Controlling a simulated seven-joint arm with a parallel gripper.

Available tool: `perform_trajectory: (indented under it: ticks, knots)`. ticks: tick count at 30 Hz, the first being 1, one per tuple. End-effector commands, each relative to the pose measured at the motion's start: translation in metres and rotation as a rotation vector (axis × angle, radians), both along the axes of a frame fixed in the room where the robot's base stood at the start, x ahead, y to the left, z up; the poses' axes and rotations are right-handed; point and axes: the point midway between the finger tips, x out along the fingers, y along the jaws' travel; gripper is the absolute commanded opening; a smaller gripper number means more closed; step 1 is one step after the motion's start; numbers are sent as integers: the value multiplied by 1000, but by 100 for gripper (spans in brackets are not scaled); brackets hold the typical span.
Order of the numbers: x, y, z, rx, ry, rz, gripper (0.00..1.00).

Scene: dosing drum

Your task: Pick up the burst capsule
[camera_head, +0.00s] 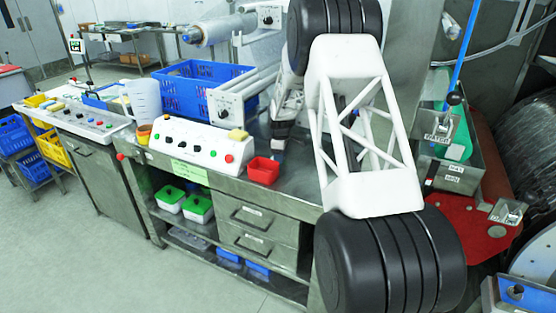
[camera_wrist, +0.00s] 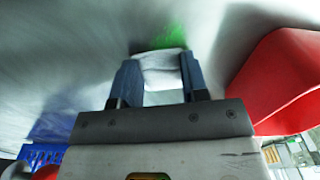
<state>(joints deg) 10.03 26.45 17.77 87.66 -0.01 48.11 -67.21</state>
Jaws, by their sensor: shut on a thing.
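In the wrist view my gripper (camera_wrist: 161,82) has its two blue-grey fingers closed on a small white piece, which I take to be the burst capsule (camera_wrist: 162,68). A green patch shows just beyond the white piece; whether it is part of the capsule or a reflection in the steel, I cannot tell. The capsule's lower part is hidden behind the gripper body.
A red tray (camera_head: 263,170) stands close by on the bench; it fills the right side of the wrist view (camera_wrist: 285,80). A white control box (camera_head: 190,142) with buttons and a blue crate (camera_head: 185,95) stand to the left. The steel bench top (camera_head: 297,185) is bare near the front.

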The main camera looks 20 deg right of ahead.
Motion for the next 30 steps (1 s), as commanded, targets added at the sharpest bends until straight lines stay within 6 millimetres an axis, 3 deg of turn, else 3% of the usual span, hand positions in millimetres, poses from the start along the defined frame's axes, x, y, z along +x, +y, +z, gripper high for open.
perform_trajectory:
  ticks: [16,30]
  knots:
    - [0,0,10,-1,-1,0,19]
    - [0,0,74,0,-2,0,19]
